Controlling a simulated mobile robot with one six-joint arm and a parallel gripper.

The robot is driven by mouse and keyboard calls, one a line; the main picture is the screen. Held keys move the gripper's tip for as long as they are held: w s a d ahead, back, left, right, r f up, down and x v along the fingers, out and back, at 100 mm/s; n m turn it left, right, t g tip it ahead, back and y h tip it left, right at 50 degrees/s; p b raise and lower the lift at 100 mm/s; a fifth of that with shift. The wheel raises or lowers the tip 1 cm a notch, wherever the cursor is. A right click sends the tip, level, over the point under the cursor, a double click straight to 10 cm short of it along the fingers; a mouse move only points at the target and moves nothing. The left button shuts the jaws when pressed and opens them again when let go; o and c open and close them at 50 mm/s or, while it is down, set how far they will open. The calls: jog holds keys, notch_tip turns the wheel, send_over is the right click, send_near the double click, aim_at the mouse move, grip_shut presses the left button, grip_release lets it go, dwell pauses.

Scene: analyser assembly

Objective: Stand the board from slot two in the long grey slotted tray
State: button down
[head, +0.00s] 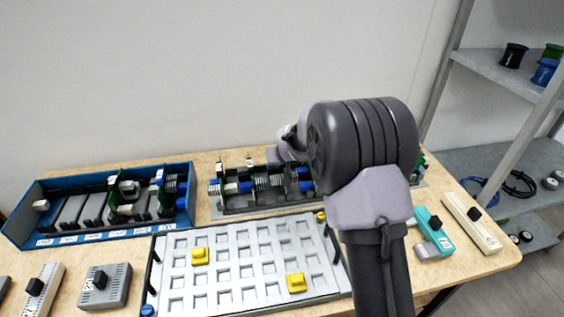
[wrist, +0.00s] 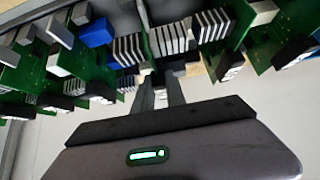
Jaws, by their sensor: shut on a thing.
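The long grey slotted tray (head: 240,209) lies along the back of the table in the head view. Several green boards with striped heat sinks and blue and white parts stand in it. My arm hides its right middle part. In the wrist view, my gripper (wrist: 162,84) is shut at the edge of a board with a striped heat sink (wrist: 172,38). Other green boards (wrist: 70,62) stand close on both sides. I cannot tell whether the held board is seated in a slot. In the head view the fingers are hidden behind my arm.
A blue rack (head: 22,238) with labelled slots stands at the left, with green boards in its right part. A white grid tray (head: 235,250) with yellow blocks lies in front. Grey, teal (head: 430,222) and cream (head: 470,222) modules lie at the sides. Shelves stand at the right.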

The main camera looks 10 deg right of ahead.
jog(key=shift+f+b, duration=0.4)
dwell(0.4)
jog(key=c, duration=1.3)
grip_release()
jog(key=shift+o, duration=0.7)
jog(key=shift+r+p, duration=1.05)
jog(key=shift+r, duration=1)
jog(key=shift+r+p, duration=2.15)
jog(key=shift+r, duration=1.35)
jog(key=shift+f, duration=0.1)
